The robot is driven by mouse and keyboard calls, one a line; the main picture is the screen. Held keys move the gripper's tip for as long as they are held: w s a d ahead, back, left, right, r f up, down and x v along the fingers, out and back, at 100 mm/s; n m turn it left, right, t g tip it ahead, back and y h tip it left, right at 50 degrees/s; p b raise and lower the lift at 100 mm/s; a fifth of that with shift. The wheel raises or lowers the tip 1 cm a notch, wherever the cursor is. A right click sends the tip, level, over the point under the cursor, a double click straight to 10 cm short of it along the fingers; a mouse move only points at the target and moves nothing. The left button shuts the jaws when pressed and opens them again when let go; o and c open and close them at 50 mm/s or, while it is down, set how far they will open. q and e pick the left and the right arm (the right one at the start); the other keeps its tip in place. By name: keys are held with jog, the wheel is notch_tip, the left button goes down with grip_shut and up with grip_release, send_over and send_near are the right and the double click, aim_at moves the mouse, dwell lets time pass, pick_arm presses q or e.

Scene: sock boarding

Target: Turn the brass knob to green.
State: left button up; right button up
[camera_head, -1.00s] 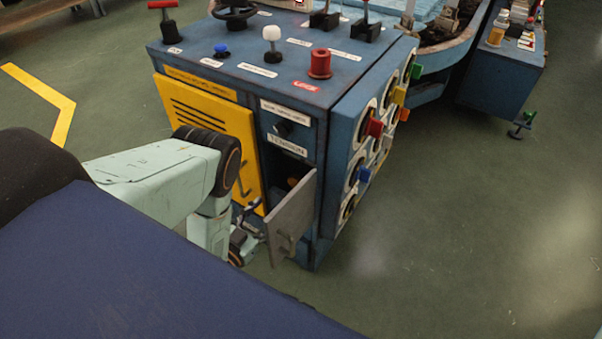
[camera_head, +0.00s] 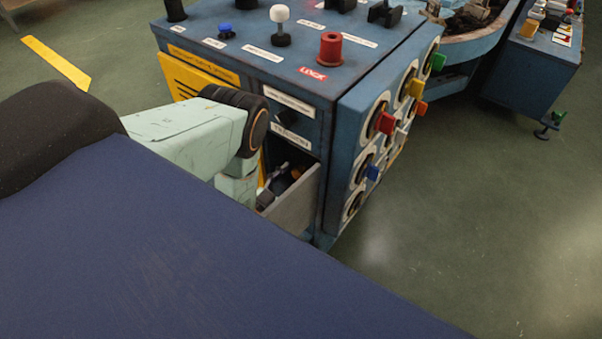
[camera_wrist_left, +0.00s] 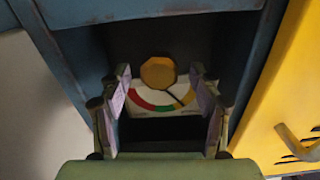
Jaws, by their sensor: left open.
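The brass knob (camera_wrist_left: 158,73) is a faceted, gold-coloured knob inside an open compartment (camera_wrist_left: 232,60) of the blue cabinet. Beside it in the left wrist view is a dial plate (camera_wrist_left: 150,110) with a red, yellow and green arc. A dark pointer line lies near where yellow meets green; the exact reading is too small to tell. My left gripper (camera_wrist_left: 160,103) is open, its fingers on either side of the dial, with the knob beyond the tips and apparently untouched. In the head view the left gripper (camera_head: 272,187) reaches into the compartment, partly hidden. My right gripper is not in view.
The grey compartment door (camera_head: 293,203) stands open just right of the gripper. A yellow panel with a handle (camera_wrist_left: 290,110) is on the other side. Coloured knobs, such as a red one (camera_head: 385,122), stick out of the cabinet's right side.

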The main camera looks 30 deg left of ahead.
pick_arm(q)
jog(key=shift+w+d, duration=0.1)
jog(key=shift+w, duration=1.1)
jog(key=c, duration=1.2)
